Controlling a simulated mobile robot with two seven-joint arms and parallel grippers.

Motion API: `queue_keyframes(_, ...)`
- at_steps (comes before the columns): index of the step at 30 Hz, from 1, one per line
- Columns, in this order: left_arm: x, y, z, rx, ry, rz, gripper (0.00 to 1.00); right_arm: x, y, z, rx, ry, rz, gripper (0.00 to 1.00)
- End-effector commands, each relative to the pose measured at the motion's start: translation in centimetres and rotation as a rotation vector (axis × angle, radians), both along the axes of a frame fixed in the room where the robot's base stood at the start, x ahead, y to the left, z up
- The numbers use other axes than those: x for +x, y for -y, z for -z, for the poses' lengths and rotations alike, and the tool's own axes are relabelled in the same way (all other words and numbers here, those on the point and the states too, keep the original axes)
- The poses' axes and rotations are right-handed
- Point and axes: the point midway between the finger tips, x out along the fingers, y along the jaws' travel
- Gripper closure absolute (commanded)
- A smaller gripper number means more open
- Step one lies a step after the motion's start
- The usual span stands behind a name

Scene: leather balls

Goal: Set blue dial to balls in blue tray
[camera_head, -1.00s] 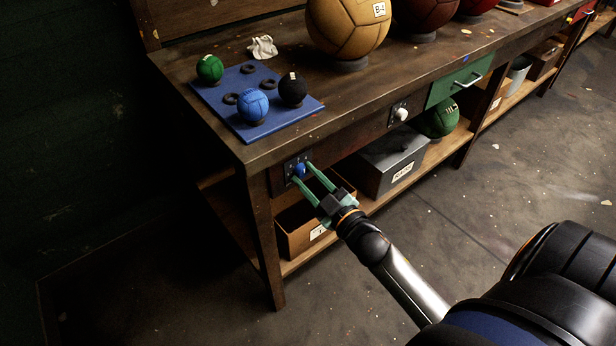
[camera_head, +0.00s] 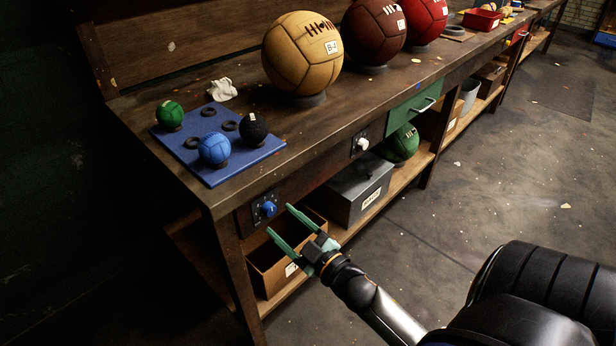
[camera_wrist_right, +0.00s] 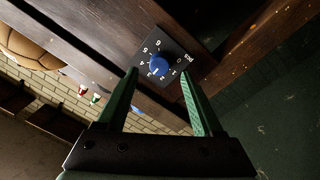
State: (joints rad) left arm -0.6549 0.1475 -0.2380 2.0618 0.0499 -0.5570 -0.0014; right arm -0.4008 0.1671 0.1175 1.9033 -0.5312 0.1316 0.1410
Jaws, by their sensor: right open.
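The blue dial (camera_head: 268,208) sits on a dark plate on the bench front, below the blue tray. In the right wrist view the dial (camera_wrist_right: 159,65) is ringed by white numbers; which one it points at is too small to tell surely. The blue tray (camera_head: 225,176) lies on the bench and bears a green ball (camera_head: 170,115), a blue ball (camera_head: 215,149) and a black ball (camera_head: 253,128), plus several dark rings, some empty. My right gripper (camera_head: 280,219) is open and empty, its green fingers just in front of the dial, apart from it. My left gripper is not in view.
A white knob (camera_head: 361,144) is further right on the bench front, beside a green drawer (camera_head: 414,106). A grey box (camera_head: 358,188) and a brown open box (camera_head: 268,268) stand on the lower shelf. A big tan ball (camera_head: 302,54) stands on the bench. The floor ahead is free.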

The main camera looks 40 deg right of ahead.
Motion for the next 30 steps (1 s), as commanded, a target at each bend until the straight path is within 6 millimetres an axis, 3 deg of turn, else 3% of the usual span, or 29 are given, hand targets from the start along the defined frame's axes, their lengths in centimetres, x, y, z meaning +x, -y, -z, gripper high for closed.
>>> queue_keyframes(6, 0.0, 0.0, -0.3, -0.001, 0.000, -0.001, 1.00, -4.7, 0.2, 0.3, 0.002, -0.005, 0.002, 0.32)
queue_keyframes(12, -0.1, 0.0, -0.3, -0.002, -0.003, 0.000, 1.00, -7.9, 0.3, 0.4, 0.003, -0.004, 0.001, 0.32)
queue_keyframes(18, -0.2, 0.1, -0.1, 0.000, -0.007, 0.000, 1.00, -9.3, 0.3, 0.4, 0.000, 0.000, 0.000, 0.32)
queue_keyframes(30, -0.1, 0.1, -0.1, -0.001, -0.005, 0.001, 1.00, -9.4, 0.3, 0.4, 0.000, 0.000, 0.000, 0.32)
